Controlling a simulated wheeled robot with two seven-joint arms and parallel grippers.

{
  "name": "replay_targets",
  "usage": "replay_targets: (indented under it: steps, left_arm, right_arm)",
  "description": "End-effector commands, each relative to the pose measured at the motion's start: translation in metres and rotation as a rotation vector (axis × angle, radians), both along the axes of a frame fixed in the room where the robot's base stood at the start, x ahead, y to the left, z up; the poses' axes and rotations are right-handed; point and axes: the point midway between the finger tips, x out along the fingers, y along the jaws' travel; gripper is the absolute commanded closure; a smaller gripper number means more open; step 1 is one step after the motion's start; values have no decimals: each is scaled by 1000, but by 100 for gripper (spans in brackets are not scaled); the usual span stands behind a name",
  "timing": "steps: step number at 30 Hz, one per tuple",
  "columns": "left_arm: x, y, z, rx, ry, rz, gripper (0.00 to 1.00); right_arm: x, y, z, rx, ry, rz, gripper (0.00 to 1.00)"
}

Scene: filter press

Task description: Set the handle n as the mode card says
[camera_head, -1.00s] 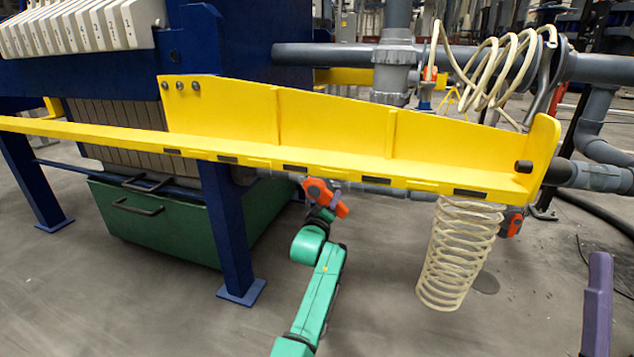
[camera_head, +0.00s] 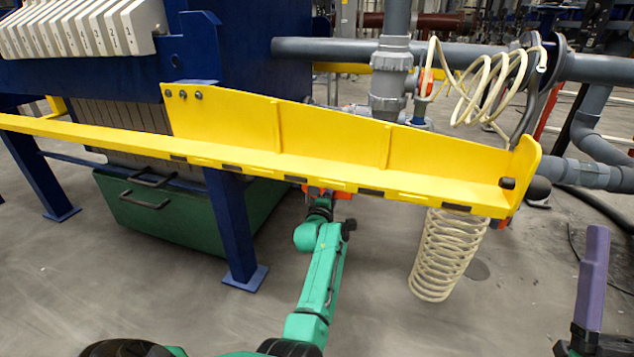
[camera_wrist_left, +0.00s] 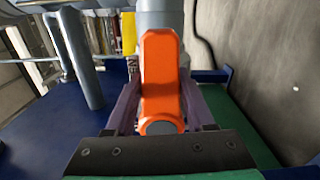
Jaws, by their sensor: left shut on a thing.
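An orange handle (camera_wrist_left: 161,75) stands between the purple fingers of my left gripper (camera_wrist_left: 160,98) in the left wrist view, with a finger along each side of it. The gripper is shut on it. A grey pipe shows behind the handle's far end. In the head view only a bit of orange (camera_head: 327,192) shows below the yellow beam, at the end of my green left arm; the beam hides the rest of the handle and the fingers. I can read no letter on this handle, and no mode card is in sight. A purple finger of my right gripper (camera_head: 593,275) shows at the right edge, its opening unclear.
The yellow beam (camera_head: 330,135) crosses above my left gripper. A blue leg (camera_head: 232,225) and a green bin (camera_head: 150,215) stand to its left. A cream coiled hose (camera_head: 445,255) hangs to its right. Another orange handle (camera_head: 426,82) sits behind the beam. Open floor lies in front.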

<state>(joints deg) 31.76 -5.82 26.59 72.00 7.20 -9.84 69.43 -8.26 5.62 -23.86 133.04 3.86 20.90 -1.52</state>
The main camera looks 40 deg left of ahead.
Motion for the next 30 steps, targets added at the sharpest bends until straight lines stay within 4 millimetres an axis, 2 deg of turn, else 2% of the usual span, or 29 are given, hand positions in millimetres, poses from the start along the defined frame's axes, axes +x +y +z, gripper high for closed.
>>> replay_targets:
  steps: [1,2,3,4,11,14,18,22,26,30]
  left_arm:
    - [0,4,10,8,-21,8,100]
    - [0,4,10,9,-21,8,38]
    - [0,4,10,9,-20,8,23]
    - [0,4,9,9,-19,7,15]
    - [0,2,5,7,-10,5,15]
    - [-4,0,7,6,-6,4,15]
    - [-28,-8,12,5,-2,3,15]
    - [-51,-16,10,5,-1,2,15]
    - [-65,-22,6,5,-3,2,15]
    - [-66,-22,2,5,-5,2,15]
  right_arm:
    - [0,0,0,0,0,0,15]
    - [0,0,0,0,0,0,15]
    - [0,0,0,0,0,0,15]
    - [0,0,0,0,0,0,15]
    - [0,0,0,0,0,0,15]
    - [0,0,8,0,-1,0,15]
    - [0,0,39,0,0,0,15]
    - [0,0,60,0,0,0,15]
    - [0,0,67,0,0,0,15]
    - [0,0,64,0,0,0,15]
